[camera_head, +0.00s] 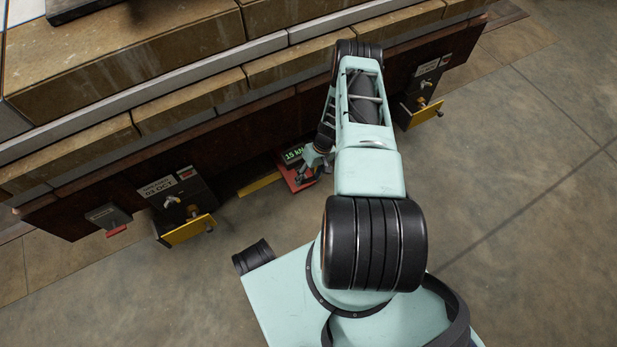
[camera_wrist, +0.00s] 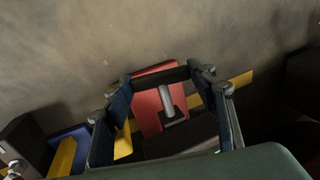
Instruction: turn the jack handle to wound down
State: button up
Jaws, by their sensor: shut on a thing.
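The jack is a red unit low against the dark lower face of the stack, with a green-lit display reading about 15 kN (camera_head: 293,154). In the wrist view its red body (camera_wrist: 150,112) shows with a short grey post (camera_wrist: 167,101) on it. My gripper (camera_head: 316,160) is down at the jack, partly hidden behind my arm in the head view. In the wrist view my gripper (camera_wrist: 160,78) has its two fingers well apart, with a dark bar, apparently the jack handle (camera_wrist: 162,75), spanning between their tips. The handle's exact turn cannot be told.
Yellow strips (camera_head: 259,184) lie by the jack. Dark boxes with labels and yellow plates stand at left (camera_head: 187,228) and right (camera_head: 425,113). A small grey box with a red tab (camera_head: 113,222) is far left. The concrete floor at right is clear.

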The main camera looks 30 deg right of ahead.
jog(key=shift+a+r+h, duration=0.1)
jog(key=shift+h, duration=0.3)
jog(key=shift+c, duration=0.4)
jog(key=shift+a+h+p, duration=0.15)
jog(key=shift+h+p, duration=0.35)
jog(key=shift+h, duration=0.2)
jog(key=shift+a+h, duration=0.25)
jog(key=shift+h, duration=1.35)
jog(key=shift+a+h+b, duration=0.2)
jog(key=shift+h+b, duration=0.3)
jog(key=shift+h, duration=1.1)
jog(key=shift+s+a+f+t+h, duration=0.1)
jog(key=shift+f+t+h, duration=0.05)
jog(key=shift+h, duration=0.75)
jog(key=shift+a+f+t+h, duration=0.1)
jog(key=shift+f+t+h, duration=0.05)
jog(key=shift+h, duration=1.05)
jog(key=o, duration=1.2)
jog(key=shift+c, duration=0.2)
